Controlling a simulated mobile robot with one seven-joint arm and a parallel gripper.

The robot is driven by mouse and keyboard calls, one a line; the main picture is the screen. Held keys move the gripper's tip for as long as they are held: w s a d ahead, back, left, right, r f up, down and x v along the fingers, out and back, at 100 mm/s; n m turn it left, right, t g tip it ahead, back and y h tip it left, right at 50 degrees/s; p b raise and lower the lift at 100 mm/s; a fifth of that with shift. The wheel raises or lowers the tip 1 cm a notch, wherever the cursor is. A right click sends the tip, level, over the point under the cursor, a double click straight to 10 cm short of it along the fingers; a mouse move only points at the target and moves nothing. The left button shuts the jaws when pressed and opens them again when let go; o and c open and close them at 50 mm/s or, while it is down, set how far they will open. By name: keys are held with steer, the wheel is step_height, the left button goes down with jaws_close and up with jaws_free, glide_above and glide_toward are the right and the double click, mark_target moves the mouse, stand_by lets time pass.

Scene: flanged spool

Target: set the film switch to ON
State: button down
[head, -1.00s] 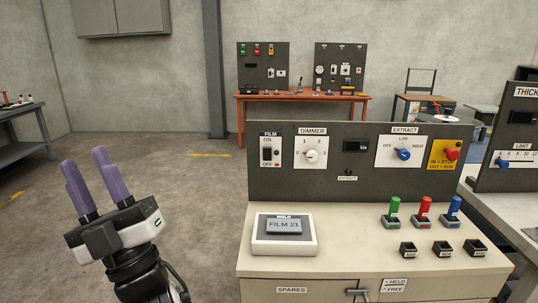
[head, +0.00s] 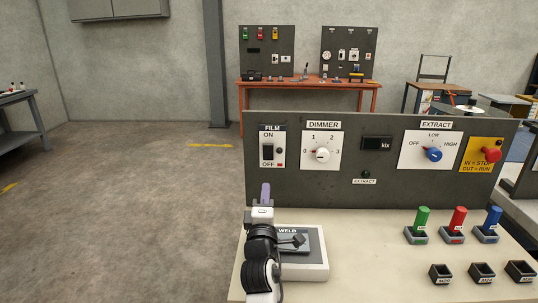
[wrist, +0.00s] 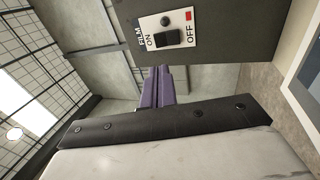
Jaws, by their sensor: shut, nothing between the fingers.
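The film switch (head: 267,152) is a black rocker on a white plate at the left end of the dark panel. ON is printed above it and OFF below, with a red mark beside OFF. I cannot tell which way the rocker is tilted. My gripper (head: 265,190) is below the plate and apart from it, its purple fingers pointing up in the head view. The fingers are together with nothing between them. In the wrist view the switch (wrist: 168,39) is turned sideways, above and right of my fingertips (wrist: 160,72).
Right of the switch sit the dimmer knob (head: 322,155), the extract knob (head: 434,154) and a red stop button (head: 491,154). A white WELD box (head: 314,263) lies beneath my arm. Coloured pegs stand at right on the bench. The floor at left is clear.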

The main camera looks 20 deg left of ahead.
steer(key=shift+s+r, duration=0.1)
steer(key=p, duration=0.4)
glide_toward(269, 148)
steer(key=x, duration=0.7)
steer(key=shift+s, duration=0.1)
steer(key=shift+a+r, duration=0.1)
steer(key=shift+r, duration=0.05)
